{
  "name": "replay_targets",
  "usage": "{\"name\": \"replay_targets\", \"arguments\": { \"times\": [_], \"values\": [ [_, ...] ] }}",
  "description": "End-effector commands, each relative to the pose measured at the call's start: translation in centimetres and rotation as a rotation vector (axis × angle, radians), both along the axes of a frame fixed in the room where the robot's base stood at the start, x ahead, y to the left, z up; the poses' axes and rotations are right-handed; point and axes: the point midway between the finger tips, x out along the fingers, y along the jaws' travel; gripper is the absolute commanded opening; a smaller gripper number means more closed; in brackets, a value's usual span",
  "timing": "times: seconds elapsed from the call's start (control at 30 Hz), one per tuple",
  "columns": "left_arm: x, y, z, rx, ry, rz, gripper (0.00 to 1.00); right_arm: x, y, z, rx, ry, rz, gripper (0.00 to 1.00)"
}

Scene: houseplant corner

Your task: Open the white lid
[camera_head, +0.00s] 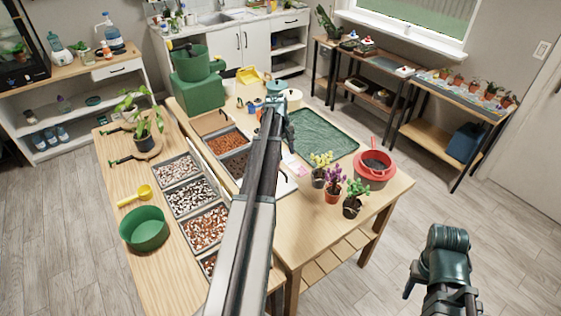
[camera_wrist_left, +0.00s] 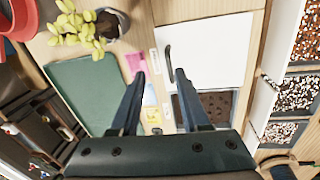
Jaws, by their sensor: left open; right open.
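The white lid (camera_wrist_left: 207,48) is a flat white panel with a dark bar handle (camera_wrist_left: 168,64) along one edge, seen in the left wrist view. It lies flat and shut beside an open compartment of dark brown soil (camera_wrist_left: 212,106). In the head view my left arm hides much of the lid (camera_head: 282,185). My left gripper (camera_wrist_left: 159,82) is open and empty above the table, its fingers pointing toward the handle side of the lid. It also shows in the head view (camera_head: 280,125). My right gripper (camera_head: 438,275) is open and empty, off the table at the lower right.
A dark green mat (camera_head: 323,135) lies beyond the lid. Potted flowers (camera_head: 333,188) and a red pot (camera_head: 374,172) stand to the right. Trays of pebbles (camera_head: 190,196), a green bowl (camera_head: 144,229) and a yellow scoop (camera_head: 137,195) are on the left.

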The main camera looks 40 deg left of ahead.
Motion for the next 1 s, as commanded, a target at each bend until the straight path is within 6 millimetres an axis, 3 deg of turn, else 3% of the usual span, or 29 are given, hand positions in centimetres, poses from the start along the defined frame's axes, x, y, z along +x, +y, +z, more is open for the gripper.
{"name": "replay_targets", "arguments": {
  "times": [0.03, 0.2, 0.57, 1.0],
  "values": [
    [0.0, 2.1, 0.7, -0.006, -0.006, 0.041, 0.46, 0.0, 0.0, 0.6, 0.000, 0.000, 0.000, 0.50],
    [-0.5, 4.8, 1.0, -0.015, -0.016, 0.107, 0.46, 0.0, 0.0, 0.9, 0.000, 0.000, 0.000, 0.50],
    [-0.5, 4.8, 0.0, -0.015, -0.017, 0.110, 0.46, 0.0, 0.0, 0.0, 0.000, 0.000, 0.000, 0.50],
    [0.5, 4.5, -5.3, -0.015, -0.017, 0.109, 0.46, 0.0, 0.0, -5.4, 0.000, 0.000, -0.002, 0.50]
  ]
}}
